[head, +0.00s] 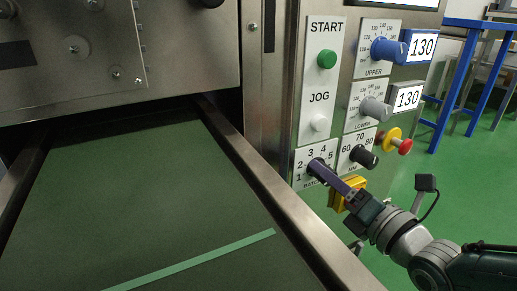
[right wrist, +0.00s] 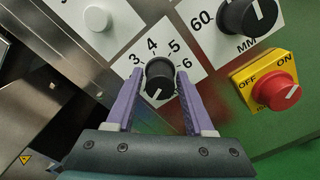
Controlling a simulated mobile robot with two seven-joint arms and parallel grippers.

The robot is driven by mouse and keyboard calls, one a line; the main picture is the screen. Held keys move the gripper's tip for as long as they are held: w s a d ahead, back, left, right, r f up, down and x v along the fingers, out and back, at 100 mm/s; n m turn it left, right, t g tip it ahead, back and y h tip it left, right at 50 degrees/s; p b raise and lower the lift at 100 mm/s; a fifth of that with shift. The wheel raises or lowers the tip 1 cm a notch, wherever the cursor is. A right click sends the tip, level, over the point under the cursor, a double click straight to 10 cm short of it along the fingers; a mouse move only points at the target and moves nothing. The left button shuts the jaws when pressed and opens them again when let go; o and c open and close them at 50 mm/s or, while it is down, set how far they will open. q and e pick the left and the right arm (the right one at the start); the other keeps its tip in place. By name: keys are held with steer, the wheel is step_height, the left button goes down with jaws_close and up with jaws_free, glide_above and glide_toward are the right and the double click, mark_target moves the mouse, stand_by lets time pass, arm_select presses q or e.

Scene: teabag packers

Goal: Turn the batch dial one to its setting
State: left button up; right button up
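The batch dial (head: 313,166) is a small black knob on a white plate marked 1 to 5 in the head view, low on the machine's panel. In the right wrist view the dial (right wrist: 160,76) sits under the numbers 3 to 6, with a white mark near its lower edge. My right gripper (head: 322,171) reaches it from the lower right. Its purple fingers (right wrist: 161,84) stand one on each side of the dial, with what look like narrow gaps. The fingers hide part of the scale. My left gripper is not in view.
A black MM dial (head: 363,156) is right of the batch dial. Above are a white JOG button (head: 319,122) and blue UPPER dial (head: 386,50). A green conveyor belt (head: 130,200) lies left.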

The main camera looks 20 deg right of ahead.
jaws_close()
steer(key=shift+m, duration=0.3)
steer(key=m, duration=0.4)
steer(key=shift+f, duration=0.1)
steer(key=shift+m+b, duration=0.35)
steer(key=shift+m, duration=1.75)
steer(key=shift+o, duration=1.6)
jaws_free()
